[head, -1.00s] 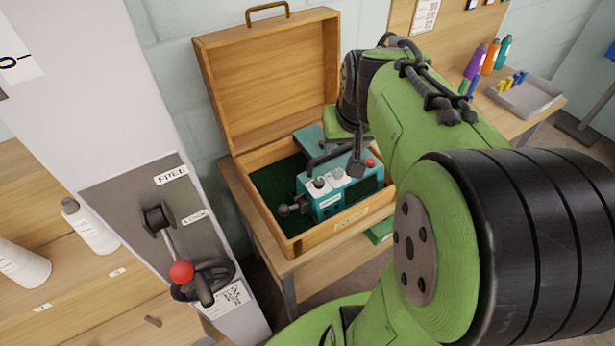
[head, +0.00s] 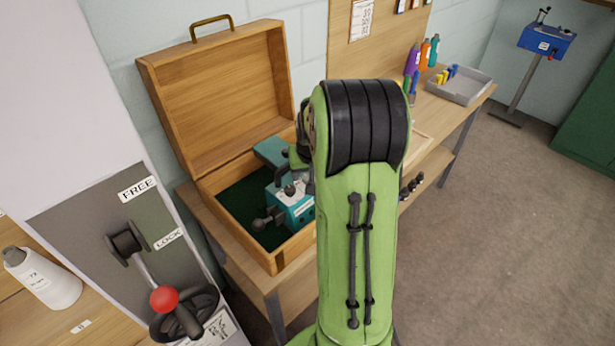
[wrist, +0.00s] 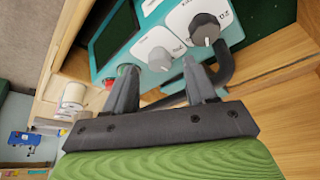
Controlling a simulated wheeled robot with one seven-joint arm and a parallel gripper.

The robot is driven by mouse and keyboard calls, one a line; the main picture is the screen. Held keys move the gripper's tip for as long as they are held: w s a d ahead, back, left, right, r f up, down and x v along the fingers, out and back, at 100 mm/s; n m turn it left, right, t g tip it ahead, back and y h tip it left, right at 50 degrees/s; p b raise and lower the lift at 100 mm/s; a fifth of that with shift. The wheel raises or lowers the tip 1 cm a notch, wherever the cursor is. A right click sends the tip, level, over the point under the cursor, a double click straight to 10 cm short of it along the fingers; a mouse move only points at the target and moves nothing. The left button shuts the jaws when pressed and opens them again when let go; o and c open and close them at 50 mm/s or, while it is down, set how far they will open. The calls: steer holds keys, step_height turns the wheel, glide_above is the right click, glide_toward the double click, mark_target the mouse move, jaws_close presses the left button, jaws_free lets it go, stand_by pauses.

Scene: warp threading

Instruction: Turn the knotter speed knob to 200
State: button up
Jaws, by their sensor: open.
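The teal knotter (head: 293,207) sits in the open wooden box in the head view, its right part hidden behind my arm. In the wrist view its panel (wrist: 142,15) fills the top. A dark grey knob (wrist: 205,29) with a pale pointer mark sits on a white plate. A lighter grey knob (wrist: 160,59) is on the neighbouring plate. The labels are too small to read, so I cannot tell which knob sets speed or its value. My gripper (wrist: 160,73) is open and empty, its fingertips near the panel, with the lighter knob appearing between them.
The wooden box (head: 240,258) has a raised lid behind the knotter and walls around it. A dark curved handle (wrist: 226,62) is close beside the right finger. A dark screen (wrist: 113,33) lies on the panel. A red-balled lever (head: 163,299) stands at left.

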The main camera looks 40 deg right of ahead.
steer(key=shift+x, duration=0.75)
steer(key=shift+c, duration=0.5)
jaws_close()
steer(key=shift+n, duration=0.3)
steer(key=n+y, duration=0.1)
steer(key=n, duration=0.3)
steer(key=shift+s+d+t+y, duration=0.1)
steer(key=shift+d+t+y, duration=0.1)
steer(key=shift+t+y, duration=0.2)
steer(key=n+y, duration=0.2)
steer(key=n, duration=0.3)
steer(key=shift+d+p, duration=0.1)
steer(key=shift+p, duration=0.25)
steer(key=shift+n, duration=0.3)
